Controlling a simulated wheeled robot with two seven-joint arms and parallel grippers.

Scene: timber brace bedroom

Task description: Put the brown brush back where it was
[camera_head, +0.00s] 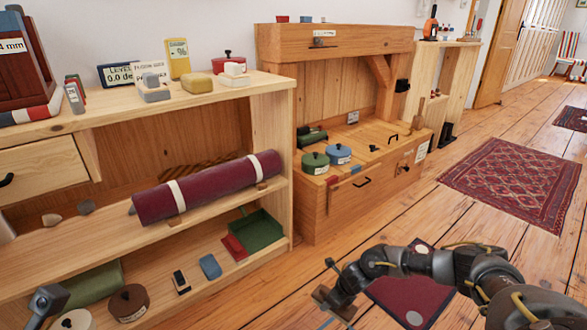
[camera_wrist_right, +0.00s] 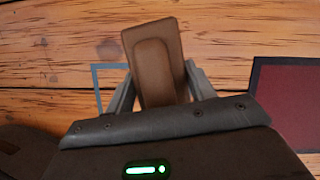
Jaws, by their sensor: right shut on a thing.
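The brown brush (camera_wrist_right: 152,50) is a flat rectangular block with a raised, rounded middle. My right gripper (camera_wrist_right: 152,92) is shut on it, a finger on each side, in the right wrist view. In the head view the brush (camera_head: 333,302) is small and partly hidden by my right gripper (camera_head: 340,290), low over the wooden floor. A blue-grey outline (camera_wrist_right: 95,82) shows on the floor, partly hidden behind the brush and a finger. I cannot tell the brush's height above the floor.
A dark red mat with a dark border (camera_wrist_right: 292,105) lies right of the brush; it also shows in the head view (camera_head: 405,292), partly behind my arm. A wooden shelf (camera_head: 270,88) and a bench (camera_head: 345,215) stand left. A patterned rug (camera_head: 515,180) lies beyond open floor.

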